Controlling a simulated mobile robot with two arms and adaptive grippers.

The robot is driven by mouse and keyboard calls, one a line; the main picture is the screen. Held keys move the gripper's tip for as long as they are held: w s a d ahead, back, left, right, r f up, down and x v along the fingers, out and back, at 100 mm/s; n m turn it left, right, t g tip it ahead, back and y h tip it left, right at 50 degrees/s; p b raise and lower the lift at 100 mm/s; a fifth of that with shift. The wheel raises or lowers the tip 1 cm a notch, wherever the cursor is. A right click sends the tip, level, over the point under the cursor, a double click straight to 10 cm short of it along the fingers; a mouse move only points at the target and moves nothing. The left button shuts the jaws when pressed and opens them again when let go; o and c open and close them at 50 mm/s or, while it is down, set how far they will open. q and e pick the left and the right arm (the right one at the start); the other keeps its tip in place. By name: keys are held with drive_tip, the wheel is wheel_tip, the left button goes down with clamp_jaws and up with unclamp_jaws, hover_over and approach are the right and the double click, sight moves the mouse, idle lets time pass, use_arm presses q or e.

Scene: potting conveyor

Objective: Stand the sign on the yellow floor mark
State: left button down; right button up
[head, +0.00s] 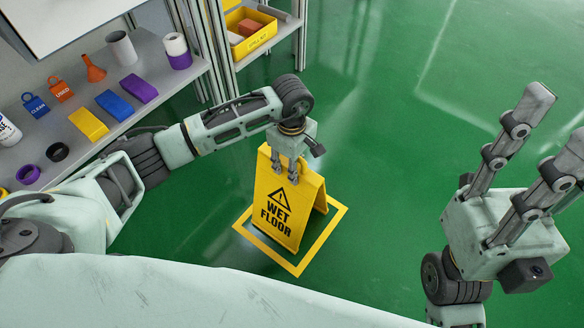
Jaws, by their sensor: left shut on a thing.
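The yellow wet floor sign (284,205) stands upright, its two panels spread like a tent. It is inside or just over the yellow floor mark (328,231), a square outline on the green floor. I cannot tell for sure whether its feet touch the floor. My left gripper (285,174) points down and is shut on the top edge of the sign. My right gripper (548,145) is raised at the right, its fingers spread apart and empty, away from the sign.
A grey shelf (75,150) at the left holds blue, yellow and purple blocks, tags, an orange funnel (93,68), rings and cups. A yellow bin (252,32) with blocks stands on a rack behind. The green floor (400,130) around the mark is clear.

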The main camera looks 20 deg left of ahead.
use_arm(q)
drive_tip(key=shift+w+f, duration=0.1)
drive_tip(key=shift+f, duration=0.35)
drive_tip(key=shift+r, duration=0.15)
drive_tip(key=c, duration=1.2)
unclamp_jaws()
